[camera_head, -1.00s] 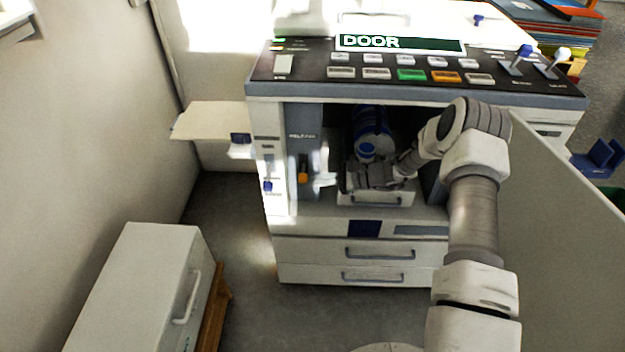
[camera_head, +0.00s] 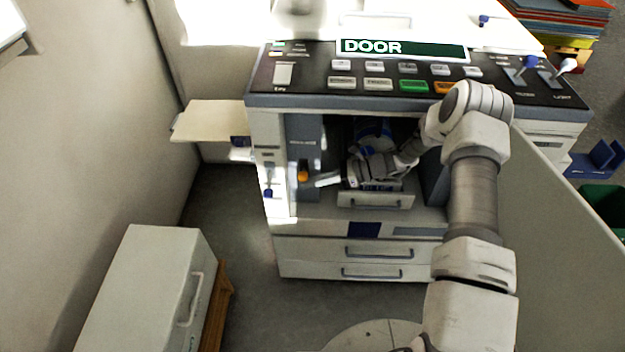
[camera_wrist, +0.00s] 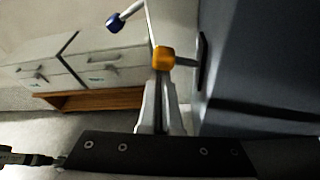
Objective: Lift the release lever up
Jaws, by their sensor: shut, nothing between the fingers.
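The release lever (camera_head: 303,176) is a short lever with an orange knob on the grey panel at the left of the machine's open compartment. In the wrist view its orange knob (camera_wrist: 163,58) is just beyond my fingertips, and its stem runs right to a dark slot plate. My gripper (camera_head: 326,180) reaches into the compartment and points left at the knob, slightly below it. The fingers (camera_wrist: 162,100) are shut with nothing between them. I cannot tell whether the tips touch the knob.
A blue-tipped lever (camera_head: 268,192) is on the machine's outer left front. A drawer unit (camera_head: 375,201) lies below my gripper, and the open door (camera_head: 560,210) stands right of my arm. A white cabinet (camera_head: 150,290) stands on the floor at left.

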